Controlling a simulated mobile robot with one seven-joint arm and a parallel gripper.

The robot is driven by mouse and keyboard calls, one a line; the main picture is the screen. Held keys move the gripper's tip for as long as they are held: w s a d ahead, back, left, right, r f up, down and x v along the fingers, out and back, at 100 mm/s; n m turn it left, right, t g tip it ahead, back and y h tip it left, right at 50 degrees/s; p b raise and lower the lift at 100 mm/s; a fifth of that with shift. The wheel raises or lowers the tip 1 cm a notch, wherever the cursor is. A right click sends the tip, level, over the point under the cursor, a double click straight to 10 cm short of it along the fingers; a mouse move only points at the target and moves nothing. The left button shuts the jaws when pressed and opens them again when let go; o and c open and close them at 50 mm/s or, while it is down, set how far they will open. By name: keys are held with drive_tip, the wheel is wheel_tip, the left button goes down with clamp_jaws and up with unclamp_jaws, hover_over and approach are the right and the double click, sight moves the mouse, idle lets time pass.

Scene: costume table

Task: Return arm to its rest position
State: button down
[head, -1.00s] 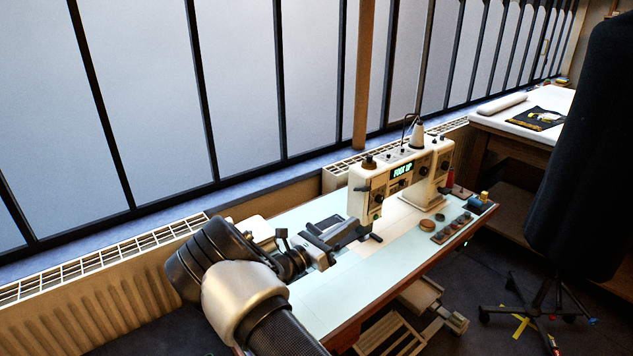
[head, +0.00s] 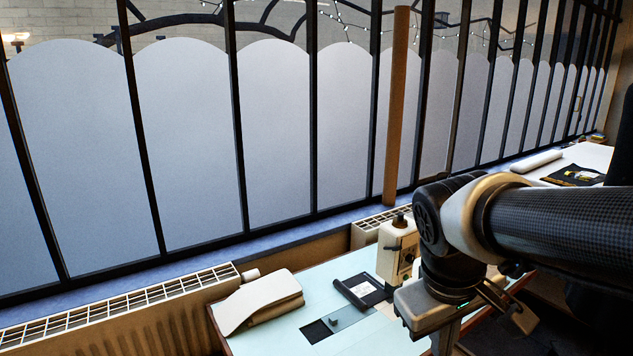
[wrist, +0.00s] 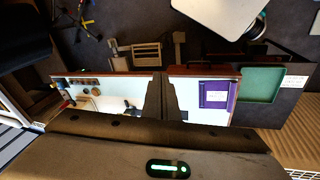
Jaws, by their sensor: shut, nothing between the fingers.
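My gripper (head: 446,338) hangs at the lower right of the head view, above the right part of the sewing table. In the wrist view the dark fingers of my gripper (wrist: 161,98) meet in the middle, shut with nothing between them. My arm crosses the right side of the head view, bent at a black joint. The pale blue sewing table (head: 310,275) lies beyond and below. The cream sewing machine (head: 396,243) shows only its left end; my arm hides the rest.
A folded cream cloth (head: 262,302) and a dark flat piece (head: 362,288) lie on the table. A radiator (head: 120,315) and barred windows run behind. In the wrist view, a purple item (wrist: 215,95) lies on the table, with a green tray (wrist: 262,84) beside it.

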drive_tip(key=s+a+r+m+t+y, duration=0.2)
drive_tip(key=s+a+r+m+t, duration=0.1)
drive_tip(key=s+a+m, duration=0.15)
wheel_tip(320, 180, up, 14)
drive_tip(key=p, duration=1.4)
drive_tip(key=shift+s+f+n, duration=0.2)
drive_tip(key=shift+s+n, duration=0.2)
drive_tip(key=shift+n, duration=0.05)
